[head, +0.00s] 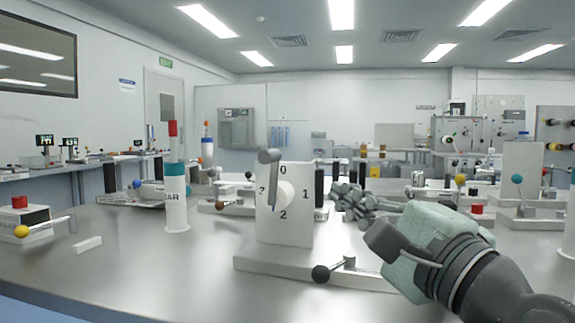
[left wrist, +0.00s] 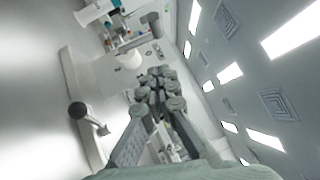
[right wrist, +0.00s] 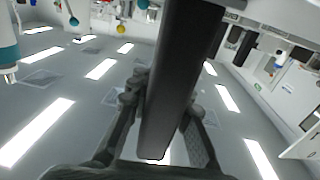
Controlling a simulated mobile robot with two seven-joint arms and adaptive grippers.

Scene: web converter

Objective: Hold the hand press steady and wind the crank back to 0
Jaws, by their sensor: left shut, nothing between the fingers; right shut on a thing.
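The hand press is a white upright plate (head: 300,232) on a white base, marked 0, 1 and 2, with a partly covered mark at left. Its crank (head: 268,158) has a grey handle up and left, near the 0, in front of a white hub (head: 285,196). A black-knobbed lever (head: 320,273) is on the base and also shows in the left wrist view (left wrist: 77,110). My left gripper (head: 355,203) is shut and empty, right of the plate. My right gripper (right wrist: 160,95) is shut on a dark bar (right wrist: 180,60); I cannot tell which part it is.
A white post with teal band and red top (head: 175,190) stands left of the press. A small box with a red button (head: 20,212) and a white block (head: 88,244) lie farther left. More fixtures (head: 520,180) stand at right.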

